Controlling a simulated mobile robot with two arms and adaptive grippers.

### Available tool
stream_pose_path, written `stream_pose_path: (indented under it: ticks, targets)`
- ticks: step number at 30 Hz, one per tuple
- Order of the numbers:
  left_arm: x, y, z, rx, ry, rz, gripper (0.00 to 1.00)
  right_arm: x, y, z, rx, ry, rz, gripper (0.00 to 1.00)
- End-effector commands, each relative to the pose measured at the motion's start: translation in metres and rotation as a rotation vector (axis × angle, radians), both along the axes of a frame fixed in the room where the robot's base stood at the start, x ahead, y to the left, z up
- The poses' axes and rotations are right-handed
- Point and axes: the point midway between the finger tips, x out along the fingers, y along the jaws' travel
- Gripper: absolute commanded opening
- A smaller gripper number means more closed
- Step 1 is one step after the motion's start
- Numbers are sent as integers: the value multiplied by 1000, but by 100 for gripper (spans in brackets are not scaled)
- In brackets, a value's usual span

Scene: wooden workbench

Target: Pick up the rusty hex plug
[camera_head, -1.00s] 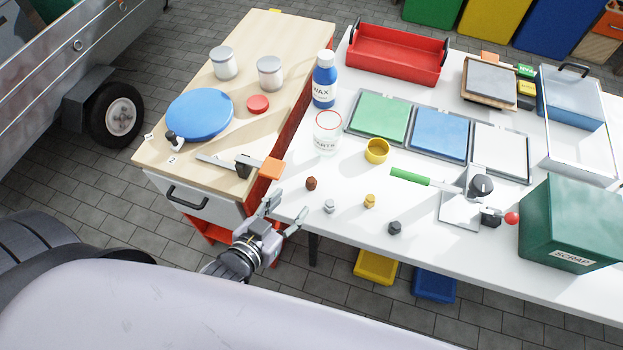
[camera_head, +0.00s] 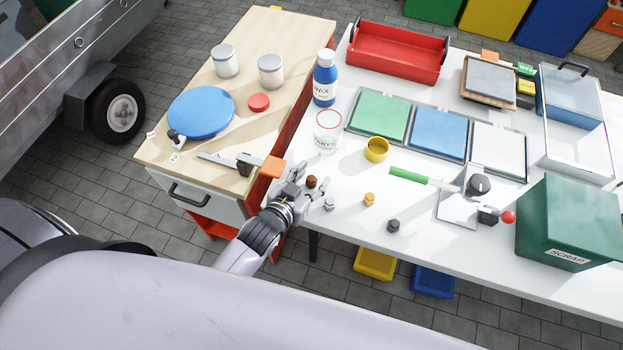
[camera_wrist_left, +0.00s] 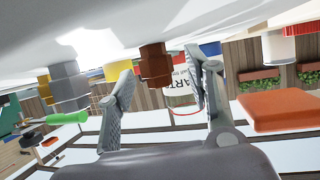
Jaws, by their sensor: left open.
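The rusty hex plug (camera_head: 311,182) is small and reddish brown and stands on the white table near its left front corner. In the left wrist view the rusty plug (camera_wrist_left: 155,66) appears between the two fingers, upside down in the picture. My left gripper (camera_head: 312,190) is open, with its fingers reaching over the table edge on either side of the plug; in the left wrist view its fingers (camera_wrist_left: 160,95) stand apart from it. I cannot tell whether either finger touches it. My right gripper is not in view.
A silver plug (camera_head: 329,204), a yellow plug (camera_head: 369,199) and a dark plug (camera_head: 393,225) stand to the right. A clear jar (camera_head: 327,132) and a yellow ring-shaped cup (camera_head: 376,149) stand behind. An orange block (camera_head: 272,167) sits close left, on the wooden bench (camera_head: 262,50).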

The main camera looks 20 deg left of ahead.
Motion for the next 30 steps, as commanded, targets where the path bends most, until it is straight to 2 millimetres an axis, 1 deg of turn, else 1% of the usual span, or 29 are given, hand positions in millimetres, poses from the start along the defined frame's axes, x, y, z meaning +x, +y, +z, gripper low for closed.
stream_pose_path:
  ticks: [3, 24, 30]
  targets:
    - [0, 0, 0, 0, 0, 0, 46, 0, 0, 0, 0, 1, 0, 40]
    - [-1, 0, 0, 0, 0, 0, 0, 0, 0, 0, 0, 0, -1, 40]
    - [0, 0, 1, 0, -1, 0, 0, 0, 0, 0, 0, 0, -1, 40]
